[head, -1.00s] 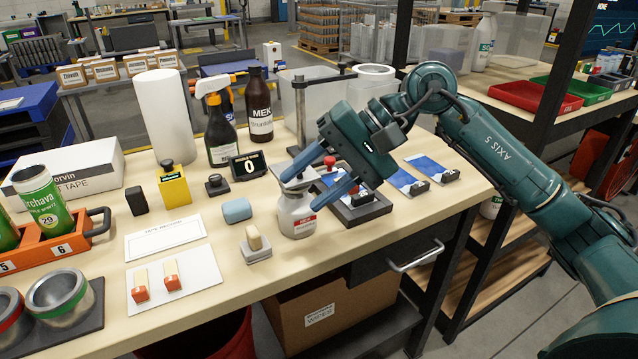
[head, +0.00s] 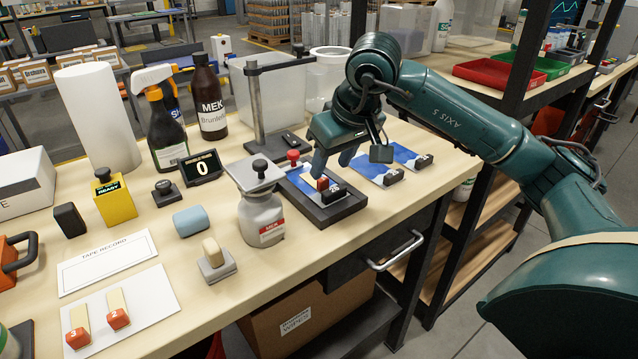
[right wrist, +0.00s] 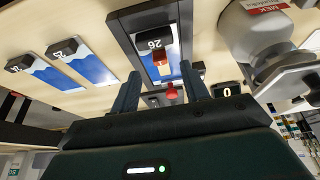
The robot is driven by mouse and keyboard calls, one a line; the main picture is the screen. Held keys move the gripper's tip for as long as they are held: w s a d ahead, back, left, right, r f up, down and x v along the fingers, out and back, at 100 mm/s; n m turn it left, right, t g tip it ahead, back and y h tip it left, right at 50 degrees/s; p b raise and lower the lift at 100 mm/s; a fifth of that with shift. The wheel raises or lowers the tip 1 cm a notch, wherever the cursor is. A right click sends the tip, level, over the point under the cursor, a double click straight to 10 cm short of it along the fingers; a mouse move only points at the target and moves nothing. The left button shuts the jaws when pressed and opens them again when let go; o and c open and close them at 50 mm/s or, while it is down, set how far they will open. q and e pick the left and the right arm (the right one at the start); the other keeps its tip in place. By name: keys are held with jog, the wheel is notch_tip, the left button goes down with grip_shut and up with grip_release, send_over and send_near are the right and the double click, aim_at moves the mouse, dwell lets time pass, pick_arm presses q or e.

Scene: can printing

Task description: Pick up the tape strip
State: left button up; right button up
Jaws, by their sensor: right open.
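A tape strip (head: 323,184) with a red-orange end block lies on the blue and white printed plate in the black fixture (head: 336,208). In the right wrist view, the tape strip's red-orange block (right wrist: 162,59) and pale band show between the finger lines. My right gripper (head: 332,164) is open, pointing down above the plate just behind the strip. I cannot tell whether a finger touches it. Two more tape strips, marked 2 (head: 118,312) and 3 (head: 78,330), lie on a white card at the front left. My left gripper is not in view.
Two printed plates with black clips (head: 394,176) lie to the right.

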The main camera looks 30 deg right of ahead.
aim_at(325, 180)
jog(key=x, duration=0.5)
jog(key=shift+s, duration=0.1)
jog(key=shift+c, duration=0.5)
grip_shut()
